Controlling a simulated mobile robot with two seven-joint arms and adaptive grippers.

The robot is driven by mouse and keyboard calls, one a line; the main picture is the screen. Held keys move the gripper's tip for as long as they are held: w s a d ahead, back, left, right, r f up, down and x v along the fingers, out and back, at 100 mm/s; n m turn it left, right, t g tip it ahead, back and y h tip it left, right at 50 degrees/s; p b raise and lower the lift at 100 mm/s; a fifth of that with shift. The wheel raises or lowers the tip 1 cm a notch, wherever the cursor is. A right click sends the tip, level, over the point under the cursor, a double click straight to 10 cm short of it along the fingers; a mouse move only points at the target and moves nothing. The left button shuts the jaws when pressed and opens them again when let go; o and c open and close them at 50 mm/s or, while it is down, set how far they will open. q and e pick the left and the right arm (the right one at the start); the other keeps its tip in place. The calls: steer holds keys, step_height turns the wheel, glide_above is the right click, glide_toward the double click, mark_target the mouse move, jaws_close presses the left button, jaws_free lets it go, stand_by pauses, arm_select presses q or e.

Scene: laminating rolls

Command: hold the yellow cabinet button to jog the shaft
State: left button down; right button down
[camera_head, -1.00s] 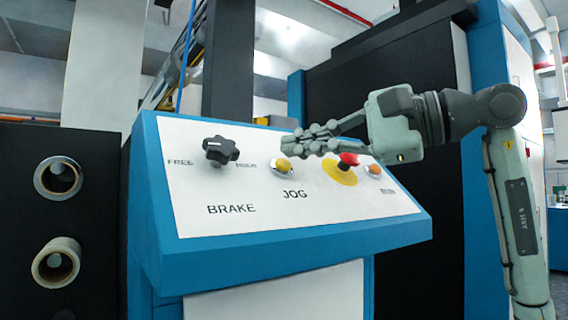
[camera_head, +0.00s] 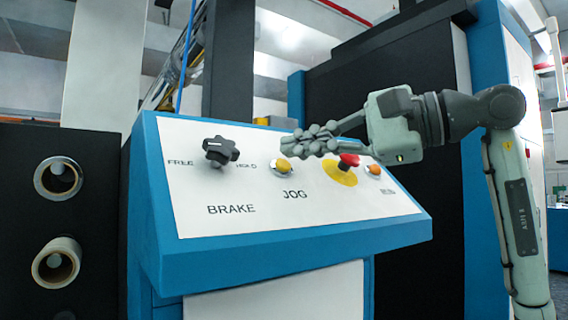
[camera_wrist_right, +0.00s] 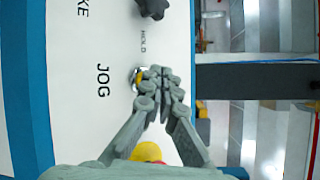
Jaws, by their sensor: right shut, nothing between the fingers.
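The yellow button (camera_head: 282,165) sits in a silver ring above the word JOG on the sloped white panel (camera_head: 240,205) of the blue cabinet. In the right wrist view the yellow button (camera_wrist_right: 138,77) is partly hidden behind my fingertips. My right gripper (camera_head: 292,143) is shut and empty, with its fingertips just above and beside the button in the head view. It also shows in the right wrist view (camera_wrist_right: 158,80), with its tips overlapping the button's edge. I cannot tell whether the tips touch it. My left gripper is not in view.
A black brake knob (camera_head: 220,151) stands left of the button, between FREE and HOLD. A red emergency button (camera_head: 348,160) on a yellow disc and an orange button (camera_head: 374,170) lie to the right, under my gripper. Two roll ends (camera_head: 56,262) stick out at the left.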

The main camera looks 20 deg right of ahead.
steer(key=shift+w+a+f, duration=0.1)
steer(key=shift+w+f, duration=0.15)
steer(key=shift+w, duration=0.05)
steer(key=shift+w+a+f, duration=0.1)
steer(key=shift+w+f, duration=0.15)
steer(key=shift+f, duration=0.05)
stand_by(0.6)
steer(key=shift+s+r, duration=0.1)
steer(key=shift+r, duration=0.05)
stand_by(2.8)
steer(key=shift+s+d+r, duration=0.2)
steer(key=shift+s+r, duration=0.2)
steer(key=shift+s, duration=0.05)
steer(key=s+r+p, duration=0.1)
steer(key=s+d+r+p, duration=0.1)
steer(key=s+r, duration=0.1)
steer(key=shift+s+d+r, duration=0.1)
steer(key=shift+s+r, duration=0.05)
steer(key=shift+r, duration=0.15)
stand_by(0.4)
stand_by(0.8)
